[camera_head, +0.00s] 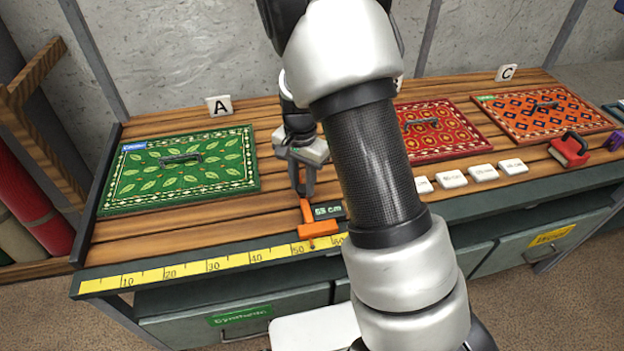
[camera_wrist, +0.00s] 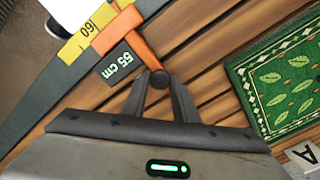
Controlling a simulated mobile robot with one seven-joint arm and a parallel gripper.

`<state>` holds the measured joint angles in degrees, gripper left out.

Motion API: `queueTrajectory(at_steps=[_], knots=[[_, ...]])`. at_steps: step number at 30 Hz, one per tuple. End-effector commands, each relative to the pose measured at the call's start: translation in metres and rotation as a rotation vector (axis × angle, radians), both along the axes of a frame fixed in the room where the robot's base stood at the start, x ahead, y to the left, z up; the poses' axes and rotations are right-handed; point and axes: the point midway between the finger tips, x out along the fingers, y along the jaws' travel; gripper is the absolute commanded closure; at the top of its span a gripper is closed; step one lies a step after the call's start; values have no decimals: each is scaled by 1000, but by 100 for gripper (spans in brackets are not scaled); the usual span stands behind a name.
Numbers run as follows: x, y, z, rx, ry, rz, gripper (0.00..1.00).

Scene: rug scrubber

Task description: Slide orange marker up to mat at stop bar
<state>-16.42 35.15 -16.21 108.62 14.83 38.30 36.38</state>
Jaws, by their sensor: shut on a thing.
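The orange marker (camera_head: 318,229) sits on the yellow ruler at the bench's front edge, near the 50s. My gripper (camera_head: 303,190) is shut on the marker's dark round knob, seen between the fingertips (camera_wrist: 160,80). The green leaf-patterned mat (camera_head: 180,173) lies flat at the left, beside the A sign. Its left edge is close to a dark bar (camera_head: 90,215) along the bench's left end. The marker stands to the right of this mat, with bare wood between.
The yellow ruler (camera_head: 190,270) runs along the front edge. A red mat (camera_head: 440,130) and an orange mat (camera_head: 540,108) lie to the right. White labelled blocks (camera_head: 453,179) and a red tool (camera_head: 569,150) stand near the front right. My arm hides the bench's middle.

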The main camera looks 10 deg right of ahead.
Motion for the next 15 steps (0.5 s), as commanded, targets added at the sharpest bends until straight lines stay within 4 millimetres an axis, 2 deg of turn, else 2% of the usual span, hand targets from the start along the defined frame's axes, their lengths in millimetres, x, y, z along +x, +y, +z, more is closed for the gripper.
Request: queueTrajectory(at_steps=[1,3,7,10,15], knots=[[0,18,3,3,0,11,90],[0,36,3,3,0,9,90],[0,63,2,2,-1,7,90],[0,74,1,3,-1,4,90],[0,77,1,2,-2,2,90]])
